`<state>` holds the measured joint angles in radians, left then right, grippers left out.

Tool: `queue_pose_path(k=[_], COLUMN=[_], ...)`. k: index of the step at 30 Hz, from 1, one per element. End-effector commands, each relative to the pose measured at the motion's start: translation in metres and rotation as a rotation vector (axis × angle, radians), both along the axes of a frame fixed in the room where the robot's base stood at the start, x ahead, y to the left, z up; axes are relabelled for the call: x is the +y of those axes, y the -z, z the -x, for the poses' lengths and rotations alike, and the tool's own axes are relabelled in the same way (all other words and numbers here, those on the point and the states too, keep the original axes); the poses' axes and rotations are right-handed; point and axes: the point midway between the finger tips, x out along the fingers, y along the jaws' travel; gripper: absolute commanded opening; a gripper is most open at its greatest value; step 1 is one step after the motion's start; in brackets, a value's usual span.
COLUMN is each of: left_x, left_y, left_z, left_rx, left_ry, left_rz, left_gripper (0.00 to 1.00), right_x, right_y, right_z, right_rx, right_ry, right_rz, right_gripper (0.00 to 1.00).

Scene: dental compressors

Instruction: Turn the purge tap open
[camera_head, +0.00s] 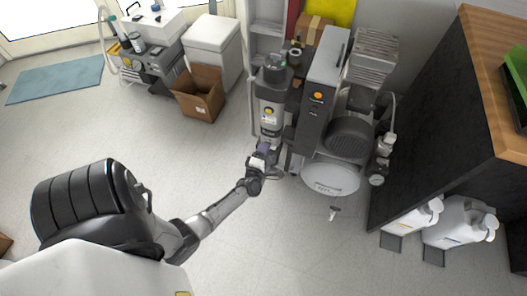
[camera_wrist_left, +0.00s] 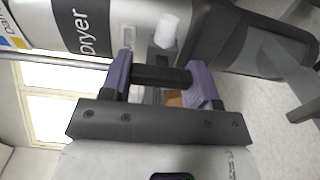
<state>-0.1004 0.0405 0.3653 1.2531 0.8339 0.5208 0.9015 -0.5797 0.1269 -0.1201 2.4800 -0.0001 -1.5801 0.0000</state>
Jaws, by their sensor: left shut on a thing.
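The grey dryer column (camera_head: 270,105) stands upright left of the compressor, and its "Dryer" label (camera_wrist_left: 88,30) shows in the left wrist view. My left gripper (camera_head: 262,151) is at the dryer's lower end. In the left wrist view its purple fingers (camera_wrist_left: 160,74) are on both ends of a short black cylindrical bar, which looks like the purge tap's handle (camera_wrist_left: 160,78). A white part (camera_wrist_left: 167,30) sits just beyond it. The tap's body is mostly hidden. In the head view the gripper covers the tap. My right gripper is not in view.
The compressor tank (camera_head: 332,178) stands close on the right, with a small tap (camera_head: 334,213) under it. White canisters (camera_head: 460,222) stand by the dark counter (camera_head: 440,120). An open cardboard box (camera_head: 199,95) is at the back left. The floor in front is clear.

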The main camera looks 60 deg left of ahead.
Motion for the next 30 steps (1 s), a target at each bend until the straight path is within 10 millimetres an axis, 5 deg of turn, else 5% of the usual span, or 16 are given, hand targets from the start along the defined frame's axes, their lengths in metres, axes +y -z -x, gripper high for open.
queue_pose_path(k=[5,6,13,23,30], left_x=[0.000,0.000,0.000,-0.004,-0.029], left_y=[0.000,0.000,0.000,-0.001,-0.003], left_z=[0.000,0.000,0.000,0.004,0.032], left_rx=[-0.001,-0.001,-0.001,0.001,0.003], left_ry=[0.000,0.000,0.000,0.000,0.000], left_rz=[0.003,0.003,0.001,0.001,0.003], left_gripper=[0.32,0.59,0.81,0.81,0.81], right_x=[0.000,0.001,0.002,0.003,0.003], right_y=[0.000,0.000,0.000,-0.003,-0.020], right_z=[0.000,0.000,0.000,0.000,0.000], right_rx=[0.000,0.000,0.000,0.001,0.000], right_ry=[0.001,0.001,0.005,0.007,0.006], right_rz=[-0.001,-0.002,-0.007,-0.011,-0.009], right_gripper=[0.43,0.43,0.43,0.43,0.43])
